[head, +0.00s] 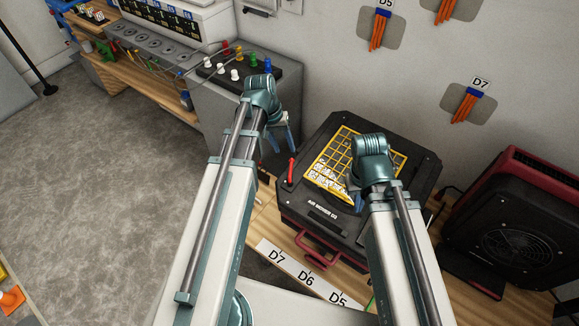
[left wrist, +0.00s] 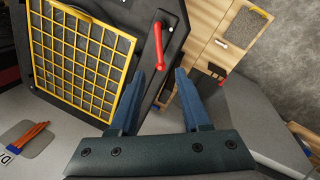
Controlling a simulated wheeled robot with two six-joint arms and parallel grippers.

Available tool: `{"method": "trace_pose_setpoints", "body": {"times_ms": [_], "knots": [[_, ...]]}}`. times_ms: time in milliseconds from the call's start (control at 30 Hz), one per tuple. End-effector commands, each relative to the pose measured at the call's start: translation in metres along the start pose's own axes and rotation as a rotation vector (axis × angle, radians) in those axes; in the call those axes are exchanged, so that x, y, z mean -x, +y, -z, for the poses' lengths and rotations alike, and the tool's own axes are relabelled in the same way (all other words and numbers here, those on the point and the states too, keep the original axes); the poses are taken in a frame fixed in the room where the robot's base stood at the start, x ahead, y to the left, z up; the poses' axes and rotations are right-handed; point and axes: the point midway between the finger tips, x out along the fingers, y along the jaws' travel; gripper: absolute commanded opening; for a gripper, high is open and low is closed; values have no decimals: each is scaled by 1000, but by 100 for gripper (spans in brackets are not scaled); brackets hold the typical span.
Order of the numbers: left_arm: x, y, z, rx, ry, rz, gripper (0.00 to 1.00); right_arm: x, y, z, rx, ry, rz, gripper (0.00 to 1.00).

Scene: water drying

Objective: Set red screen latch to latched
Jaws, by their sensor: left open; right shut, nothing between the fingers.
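The red latch (head: 291,172) is a short red lever on the left side of a black machine (head: 400,160), beside a yellow grid screen (head: 345,140). In the left wrist view the red latch (left wrist: 158,47) runs along the screen's edge, its lower end close to one fingertip. My left gripper (head: 283,140) is open with blue fingers, above and left of the latch. In the left wrist view the left gripper (left wrist: 170,78) has nothing between its fingers. My right gripper (head: 354,198) is shut and empty over the screen's lower right corner, partly hidden by its own wrist.
A grey cabinet with colored knobs (head: 240,68) stands behind my left arm. A black fan unit with a red edge (head: 515,225) is at the right. A label strip (head: 305,278) lies on the wooden bench in front of the machine. Open floor is at the left.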

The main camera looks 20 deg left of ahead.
Motion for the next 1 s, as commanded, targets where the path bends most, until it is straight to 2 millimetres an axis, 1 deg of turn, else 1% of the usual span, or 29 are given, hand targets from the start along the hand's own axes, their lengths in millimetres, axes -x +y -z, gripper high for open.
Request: {"method": "trace_pose_setpoints", "body": {"times_ms": [33, 400, 500, 633, 900, 967, 1000], "knots": [[-15, -2, 0, 0, 0, 0, 47, -15, -1, 1, 0, 0, 0, 0], [-66, -1, 0, -1, 0, 0, 47, -64, -6, 4, 0, 0, 0, 0], [-75, -1, 0, 0, 0, 0, 47, -73, -7, 4, 0, 0, 0, 0], [-80, -1, 0, 1, 1, 0, 47, -77, -7, 4, 0, 0, 0, 0], [-78, 0, 0, 1, 0, 0, 47, -76, -7, 4, 0, 0, 0, 0], [-78, 0, 0, 1, 0, 0, 36, -76, -7, 4, 0, 0, 0, 0], [-78, 0, 0, 1, 0, 0, 29, -76, -7, 4, 0, 0, 0, 0]]}}
